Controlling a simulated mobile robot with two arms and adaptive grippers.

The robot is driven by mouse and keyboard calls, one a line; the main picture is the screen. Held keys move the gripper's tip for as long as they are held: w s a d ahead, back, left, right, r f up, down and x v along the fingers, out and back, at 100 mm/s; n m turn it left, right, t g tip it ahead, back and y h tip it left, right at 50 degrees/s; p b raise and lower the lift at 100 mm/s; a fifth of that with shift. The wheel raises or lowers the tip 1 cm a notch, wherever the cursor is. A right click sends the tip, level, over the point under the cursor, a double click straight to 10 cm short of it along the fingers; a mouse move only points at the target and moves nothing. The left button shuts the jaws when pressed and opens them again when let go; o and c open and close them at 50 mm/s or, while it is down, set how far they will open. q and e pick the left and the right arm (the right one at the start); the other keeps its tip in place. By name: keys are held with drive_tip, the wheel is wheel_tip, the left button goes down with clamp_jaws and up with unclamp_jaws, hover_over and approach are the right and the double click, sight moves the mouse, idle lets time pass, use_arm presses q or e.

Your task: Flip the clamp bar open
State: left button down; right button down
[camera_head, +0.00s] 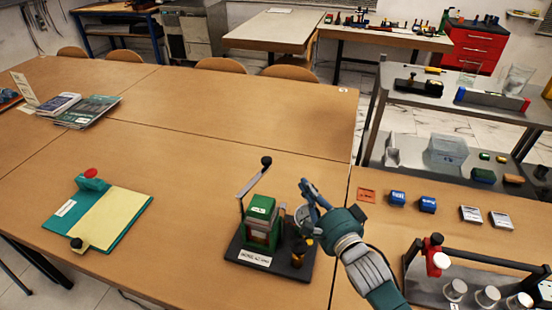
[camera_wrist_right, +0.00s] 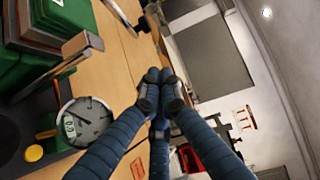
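The gauge rig stands on a dark base plate (camera_head: 240,250) with a green block (camera_head: 262,208) and a round dial gauge, which shows clearly in the right wrist view (camera_wrist_right: 85,122). A thin metal bar (camera_head: 252,182), which looks like the clamp bar, slants up above the block from a post at its left. It ends in a black knob (camera_head: 266,161). Part of a bar also shows in the right wrist view (camera_wrist_right: 82,45). My right gripper (camera_head: 308,188) is right of the bar, above the gauge, apart from the knob. Its fingertips (camera_wrist_right: 159,88) meet with nothing visible between them. My left gripper is out of view.
A teal board (camera_head: 130,212) with a red knob lies left of the rig. Small blue blocks (camera_head: 398,197) and a rack with a black bar (camera_head: 490,259) and vials stand at the right. Books (camera_head: 88,112) lie at the far left. The table behind the rig is clear.

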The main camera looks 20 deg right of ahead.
use_arm(q)
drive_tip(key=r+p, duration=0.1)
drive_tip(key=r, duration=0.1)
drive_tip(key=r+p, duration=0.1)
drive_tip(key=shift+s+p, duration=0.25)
drive_tip(key=shift+p, duration=0.05)
use_arm(e)
drive_tip(key=w+a, duration=0.3)
drive_tip(key=w, duration=0.7)
drive_tip(key=shift+w+a+f, duration=0.2)
drive_tip(key=shift+w+a, duration=0.15)
